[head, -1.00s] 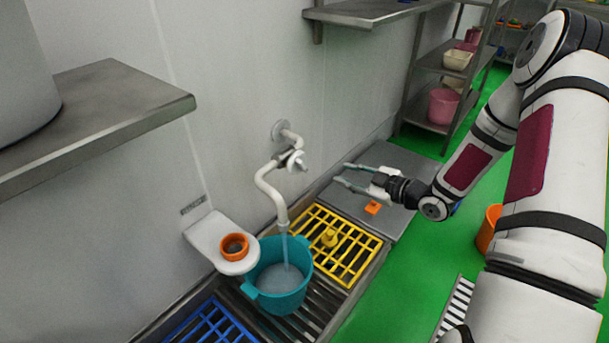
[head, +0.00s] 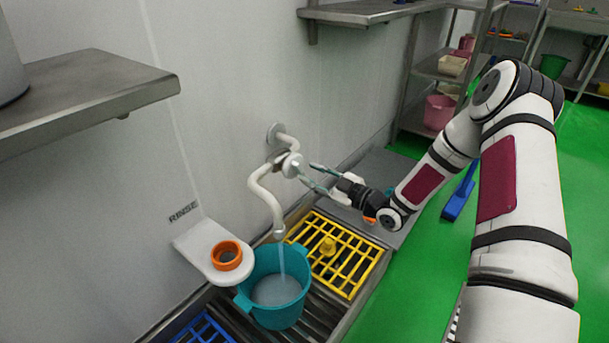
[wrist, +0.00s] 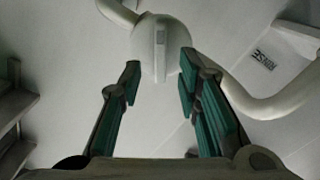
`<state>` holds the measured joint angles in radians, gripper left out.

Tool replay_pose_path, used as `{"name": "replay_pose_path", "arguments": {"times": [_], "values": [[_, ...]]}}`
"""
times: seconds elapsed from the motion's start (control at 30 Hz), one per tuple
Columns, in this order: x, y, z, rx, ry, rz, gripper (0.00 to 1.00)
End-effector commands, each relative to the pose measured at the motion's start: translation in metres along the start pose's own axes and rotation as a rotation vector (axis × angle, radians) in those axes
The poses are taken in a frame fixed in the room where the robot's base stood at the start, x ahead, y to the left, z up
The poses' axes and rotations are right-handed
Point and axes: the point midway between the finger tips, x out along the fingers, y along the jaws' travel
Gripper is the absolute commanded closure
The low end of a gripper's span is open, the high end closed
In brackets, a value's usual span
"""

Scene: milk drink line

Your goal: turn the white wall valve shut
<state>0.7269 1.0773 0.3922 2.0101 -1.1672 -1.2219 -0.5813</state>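The white wall valve (head: 291,165) sits on a bent white pipe on the wall, and water runs from the spout into a teal bucket (head: 275,290). My gripper (head: 307,175) is just right of the valve, pointing at it. In the wrist view the rounded valve knob (wrist: 161,45) with a raised bar lies ahead, between the tips of my gripper (wrist: 158,75). The gripper is open and holds nothing.
A yellow grate (head: 335,250) lies right of the bucket. A white wall bracket with an orange ring (head: 227,255) is at the left. A steel shelf (head: 90,100) juts out at the upper left. Green floor is open at the right.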

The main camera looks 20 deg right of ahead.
Motion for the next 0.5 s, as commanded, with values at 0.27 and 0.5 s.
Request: {"name": "replay_pose_path", "arguments": {"times": [0.27, 0.5], "values": [[0.030, -0.001, 0.000, 0.000, 0.000, -0.001, 0.69], [0.034, 0.000, 0.000, 0.001, 0.000, 0.000, 0.69]]}}
